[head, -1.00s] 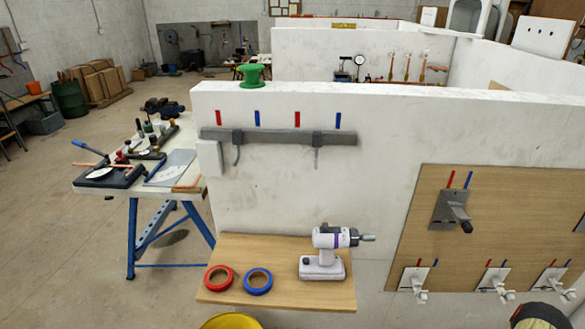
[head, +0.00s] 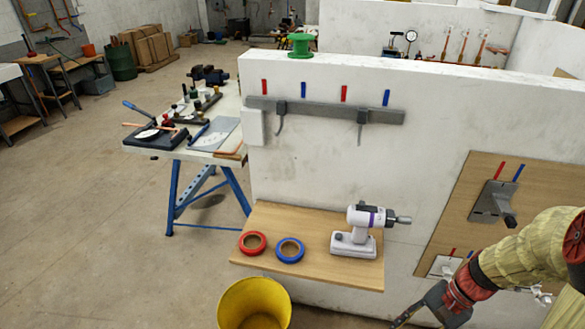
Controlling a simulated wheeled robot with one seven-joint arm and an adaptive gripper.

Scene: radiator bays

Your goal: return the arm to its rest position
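My arm (head: 525,255) shows at the lower right of the head view, in a yellowish sleeve with red joints. It is bent, with its end pointing down and left. My gripper (head: 408,318) is at the bottom edge, partly cut off, in front of the white wall and to the right of the yellow bucket. I cannot tell whether its fingers are open or shut, and nothing held shows.
A wooden shelf (head: 310,272) on the wall holds a white drill (head: 355,235), red tape (head: 252,243) and blue tape (head: 290,250). A yellow bucket (head: 228,308) stands below. A blue-legged workbench (head: 172,195) stands left.

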